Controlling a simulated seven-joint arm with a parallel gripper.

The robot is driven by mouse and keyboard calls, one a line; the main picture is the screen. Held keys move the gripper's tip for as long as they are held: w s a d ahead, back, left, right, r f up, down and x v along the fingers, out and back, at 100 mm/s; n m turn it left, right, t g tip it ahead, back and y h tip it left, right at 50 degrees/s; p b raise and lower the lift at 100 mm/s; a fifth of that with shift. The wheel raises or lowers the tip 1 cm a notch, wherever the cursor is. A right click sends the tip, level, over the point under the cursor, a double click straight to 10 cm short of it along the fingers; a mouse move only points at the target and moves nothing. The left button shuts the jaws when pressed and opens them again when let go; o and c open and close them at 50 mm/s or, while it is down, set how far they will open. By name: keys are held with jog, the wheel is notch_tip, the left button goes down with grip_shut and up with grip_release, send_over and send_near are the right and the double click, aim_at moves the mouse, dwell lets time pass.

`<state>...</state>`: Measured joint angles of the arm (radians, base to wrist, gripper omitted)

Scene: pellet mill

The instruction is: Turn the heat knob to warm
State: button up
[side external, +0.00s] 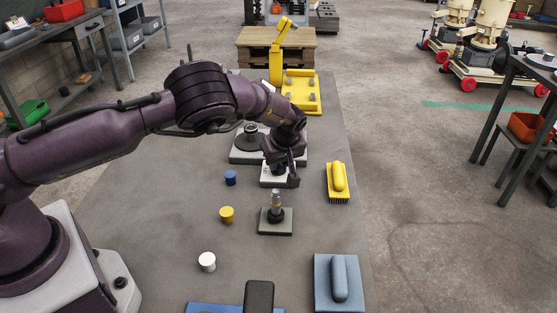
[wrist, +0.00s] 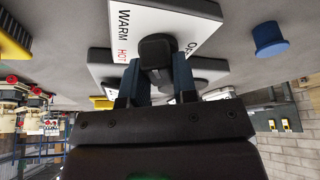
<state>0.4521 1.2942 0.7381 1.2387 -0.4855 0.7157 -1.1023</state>
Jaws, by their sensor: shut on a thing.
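The heat knob (wrist: 155,48) is a dark rounded block on a white label plate (wrist: 190,14) in the wrist view. The plate reads WARM in black, HOT in red and part of OFF; I cannot tell which mark the knob points at. My gripper (wrist: 158,72) has its blue-grey fingers on either side of the knob and is shut on it. In the side external view my gripper (side external: 280,172) reaches down over the white plate (side external: 265,181), and the arm and gripper largely hide the knob.
Blue (side external: 230,177), yellow (side external: 227,214) and white (side external: 207,261) cylinders stand left. A small post on a dark base (side external: 275,222) stands in front of the plate. A yellow brush (side external: 338,181) and a grey-blue float (side external: 338,282) lie right. A yellow fixture (side external: 302,91) is behind.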

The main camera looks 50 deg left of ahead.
jog(key=shift+n+g, duration=0.6)
jog(key=shift+n, duration=1.1)
jog(key=shift+d, duration=0.1)
jog(key=o, duration=0.9)
jog(key=v, duration=1.3)
jog(key=shift+w+f, duration=0.1)
jog(key=shift+w, duration=0.1)
